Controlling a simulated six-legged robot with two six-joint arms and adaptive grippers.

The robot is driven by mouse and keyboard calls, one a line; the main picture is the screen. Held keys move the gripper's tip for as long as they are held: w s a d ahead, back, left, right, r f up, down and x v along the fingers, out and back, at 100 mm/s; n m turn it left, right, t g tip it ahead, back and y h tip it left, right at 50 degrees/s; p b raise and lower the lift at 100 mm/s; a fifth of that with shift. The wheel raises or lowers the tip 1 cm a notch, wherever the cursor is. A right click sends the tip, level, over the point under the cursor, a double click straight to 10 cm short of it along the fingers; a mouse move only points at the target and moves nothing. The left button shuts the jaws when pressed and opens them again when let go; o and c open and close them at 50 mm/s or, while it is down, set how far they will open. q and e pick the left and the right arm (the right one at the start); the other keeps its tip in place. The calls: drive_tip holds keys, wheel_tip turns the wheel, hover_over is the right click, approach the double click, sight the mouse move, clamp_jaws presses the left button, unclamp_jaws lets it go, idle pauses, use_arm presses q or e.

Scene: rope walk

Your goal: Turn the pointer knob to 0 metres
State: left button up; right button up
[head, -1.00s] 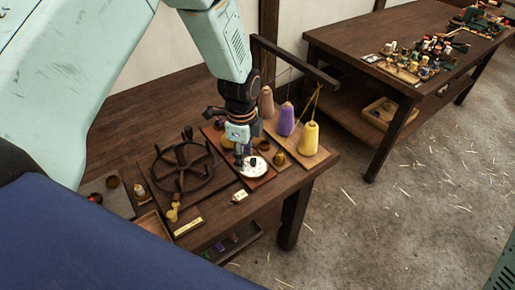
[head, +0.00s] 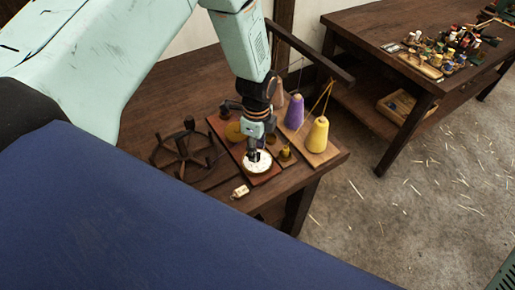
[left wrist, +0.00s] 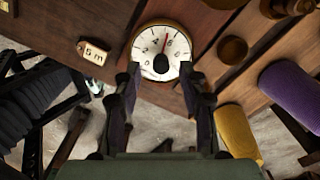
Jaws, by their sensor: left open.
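The white round dial (head: 260,169) lies on a red-brown board near the table's front edge. In the left wrist view the dial (left wrist: 148,50) shows small numerals, a black pointer knob (left wrist: 160,64) near its centre and a red line pointing up and slightly right, beside what looks like a 4. My left gripper (head: 253,156) is over the dial, pointing down. In the wrist view its open fingers (left wrist: 161,77) stand either side of the knob, apart from it. My right gripper is not in view.
A tag reading "5 m" (left wrist: 94,52) lies beside the dial. A dark spoked wheel (head: 183,152) is to the left.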

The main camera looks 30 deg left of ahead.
use_arm(q)
wheel_tip(320, 180, down, 2)
drive_tip(key=shift+w, duration=0.1)
drive_tip(key=shift+s+d+r, duration=0.1)
drive_tip(key=shift+s+r, duration=0.05)
drive_tip(key=shift+s, duration=0.1)
drive_tip(key=shift+c, duration=0.2)
drive_tip(key=shift+w+f, duration=0.2)
drive_tip(key=shift+w, duration=0.1)
drive_tip(key=c, duration=0.4)
drive_tip(key=shift+s+r, duration=0.1)
clamp_jaws()
